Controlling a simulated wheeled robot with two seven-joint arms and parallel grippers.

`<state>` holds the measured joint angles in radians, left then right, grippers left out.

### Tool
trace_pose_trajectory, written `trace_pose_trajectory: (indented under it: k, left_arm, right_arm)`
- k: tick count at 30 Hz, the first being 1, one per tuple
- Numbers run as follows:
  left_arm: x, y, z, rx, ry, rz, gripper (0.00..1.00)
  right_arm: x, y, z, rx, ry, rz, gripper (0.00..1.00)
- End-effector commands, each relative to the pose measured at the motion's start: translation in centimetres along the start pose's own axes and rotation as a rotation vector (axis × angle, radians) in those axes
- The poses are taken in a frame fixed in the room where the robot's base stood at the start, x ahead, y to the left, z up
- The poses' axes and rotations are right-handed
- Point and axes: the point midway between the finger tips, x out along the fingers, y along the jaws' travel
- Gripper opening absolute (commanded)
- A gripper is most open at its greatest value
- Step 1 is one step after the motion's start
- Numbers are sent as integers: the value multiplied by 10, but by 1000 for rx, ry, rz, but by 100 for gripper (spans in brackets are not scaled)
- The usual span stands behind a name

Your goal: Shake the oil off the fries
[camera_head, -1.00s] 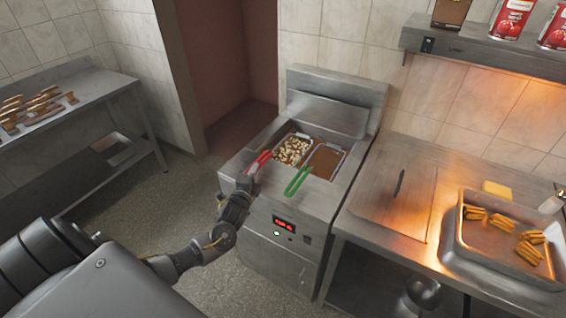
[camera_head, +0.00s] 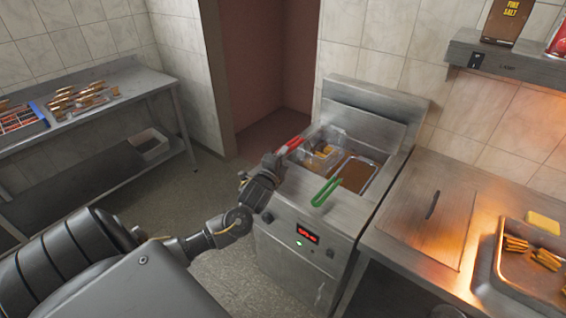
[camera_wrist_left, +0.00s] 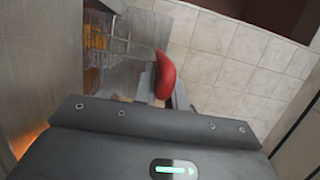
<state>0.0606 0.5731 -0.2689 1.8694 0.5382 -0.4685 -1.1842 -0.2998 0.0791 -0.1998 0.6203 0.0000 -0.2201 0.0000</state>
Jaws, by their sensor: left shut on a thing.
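The fryer (camera_head: 300,265) stands in the middle of the head view. My left gripper (camera_head: 277,160) is shut on the red handle (camera_head: 291,145) of a wire basket (camera_head: 328,160). The basket is at the fryer's left well, with yellow fries (camera_head: 322,151) inside, and looks raised above the oil. The wrist view shows the red handle (camera_wrist_left: 166,76) between the fingers and, blurred at upper left, the basket with orange fries (camera_wrist_left: 94,48). The right well holds brown oil (camera_head: 357,175), with a green handle (camera_head: 326,191) in front of it. My right gripper is out of view.
A metal counter (camera_head: 410,212) with a tray (camera_head: 510,262) of fried pieces is at the right, under a shelf (camera_head: 520,62). A steel table (camera_head: 130,85) with food stands at the left. Open floor lies between that table and the fryer.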

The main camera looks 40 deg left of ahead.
Motion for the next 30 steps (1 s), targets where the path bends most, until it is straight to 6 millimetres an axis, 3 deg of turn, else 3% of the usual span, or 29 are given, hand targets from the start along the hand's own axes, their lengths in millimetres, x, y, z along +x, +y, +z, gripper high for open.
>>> trace_pose_trajectory:
  k: [8,27,30]
  left_arm:
    - [0,-6,0,-2,-1,-6,0]
    - [0,-99,0,-3,-1,-7,0]
    - [0,-109,0,-2,0,-9,0]
  right_arm:
    - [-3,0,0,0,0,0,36]
    - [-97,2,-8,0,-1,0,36]
    - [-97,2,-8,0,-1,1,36]
